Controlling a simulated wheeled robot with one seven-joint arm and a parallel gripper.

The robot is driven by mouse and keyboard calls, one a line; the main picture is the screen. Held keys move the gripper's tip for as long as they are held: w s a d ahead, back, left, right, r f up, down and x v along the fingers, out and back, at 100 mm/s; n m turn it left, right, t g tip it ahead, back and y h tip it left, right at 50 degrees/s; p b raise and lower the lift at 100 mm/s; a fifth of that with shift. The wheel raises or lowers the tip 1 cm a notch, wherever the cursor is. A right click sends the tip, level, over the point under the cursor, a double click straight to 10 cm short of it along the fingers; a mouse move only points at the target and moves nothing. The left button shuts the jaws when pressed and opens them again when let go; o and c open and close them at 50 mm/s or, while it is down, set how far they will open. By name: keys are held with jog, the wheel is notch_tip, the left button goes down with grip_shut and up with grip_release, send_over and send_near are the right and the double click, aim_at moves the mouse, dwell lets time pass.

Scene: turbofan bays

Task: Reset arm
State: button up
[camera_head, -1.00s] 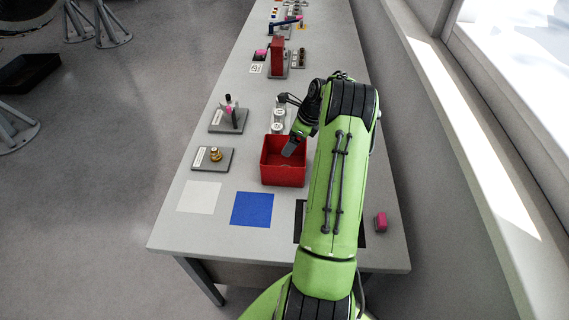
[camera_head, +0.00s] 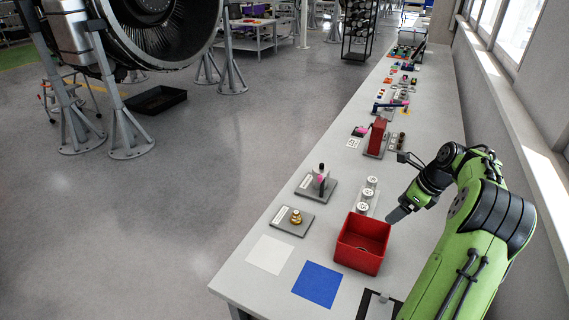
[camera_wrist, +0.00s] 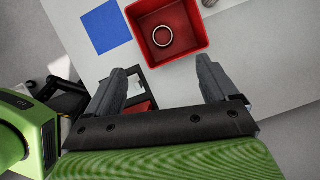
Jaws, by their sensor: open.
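My gripper (camera_head: 397,214) hangs in the air above the right edge of the red bin (camera_head: 358,262), at the end of my green arm. In the wrist view my gripper (camera_wrist: 163,88) shows its two grey fingers wide apart, with nothing between them. The red bin (camera_wrist: 198,45) lies ahead of the fingertips there. A light ring (camera_wrist: 163,36) lies on the bin's floor. In the head view the bin's near inside is partly hidden by its wall.
The long grey bench carries a blue square (camera_head: 318,284), a white square (camera_head: 270,254), a brass fitting on a plate (camera_head: 295,218), silver cylinders (camera_head: 367,194) and a red block stand (camera_head: 377,137). A wall with windows runs along the right.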

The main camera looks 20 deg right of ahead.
jog(key=w+a+r+n+h, duration=0.1)
jog(key=a+r+n, duration=0.3)
jog(key=a, duration=0.4)
jog(key=a+r+n+g, duration=0.1)
jog(key=a+r+n, duration=0.2)
jog(key=a+n, duration=0.3)
jog(key=w+a+r+n+h, duration=0.1)
jog(key=a+r+n, duration=0.25)
jog(key=a, duration=0.55)
jog(key=s+a+f+n+t+b, duration=0.1)
jog(key=s+a+n+t+b, duration=0.1)
jog(key=s+a+n, duration=1.2)
jog(key=s+n, duration=0.3)
jog(key=s, duration=0.1)
jog(key=shift+s+a+f, duration=0.25)
jog(key=shift+s+a, duration=0.1)
jog(key=shift+a, duration=0.05)
